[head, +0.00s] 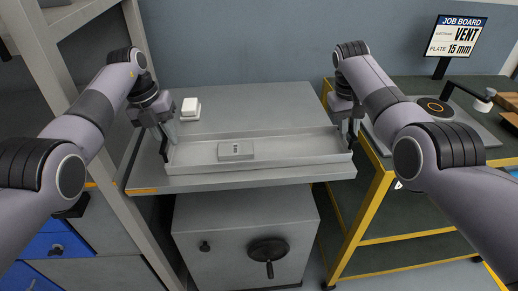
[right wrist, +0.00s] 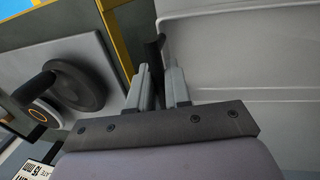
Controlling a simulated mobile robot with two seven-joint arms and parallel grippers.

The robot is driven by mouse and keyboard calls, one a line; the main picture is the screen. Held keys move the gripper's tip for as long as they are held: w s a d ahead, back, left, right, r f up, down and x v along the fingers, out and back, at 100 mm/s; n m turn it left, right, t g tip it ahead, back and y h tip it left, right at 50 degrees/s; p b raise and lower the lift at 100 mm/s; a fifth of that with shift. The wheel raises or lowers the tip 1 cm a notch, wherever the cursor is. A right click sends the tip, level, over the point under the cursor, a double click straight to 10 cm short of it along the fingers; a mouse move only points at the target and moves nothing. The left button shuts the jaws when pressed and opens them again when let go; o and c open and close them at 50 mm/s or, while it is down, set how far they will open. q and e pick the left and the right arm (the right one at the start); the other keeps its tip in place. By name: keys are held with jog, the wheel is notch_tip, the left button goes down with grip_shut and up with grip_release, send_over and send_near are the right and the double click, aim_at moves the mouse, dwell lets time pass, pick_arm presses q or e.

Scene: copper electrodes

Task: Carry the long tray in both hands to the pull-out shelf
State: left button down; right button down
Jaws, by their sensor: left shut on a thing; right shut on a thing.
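The long tray (head: 290,152) is light grey and shallow. In the head view it lies level over a grey shelf top (head: 240,104); I cannot tell whether it touches that surface. A small grey block with dark markings (head: 236,150) lies in the tray, left of its middle. My left gripper (head: 168,150) is shut on the tray's left end. My right gripper (head: 351,138) is shut on the tray's right end. In the right wrist view, the right gripper's fingers (right wrist: 160,85) close on a dark handle (right wrist: 154,55) beside the pale tray wall (right wrist: 235,80).
A white box (head: 190,108) sits on the grey top behind the tray. A grey cabinet with a black handwheel (head: 268,251) stands below. A yellow-framed cart (head: 362,215) on the right carries a device and a job board (head: 458,36). A grey post (head: 95,125) stands on the left.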

pick_arm(q)
jog(key=shift+w+r, duration=0.1)
jog(key=shift+r, duration=0.15)
pick_arm(e)
jog(key=shift+w+r, duration=0.1)
jog(key=shift+r, duration=0.15)
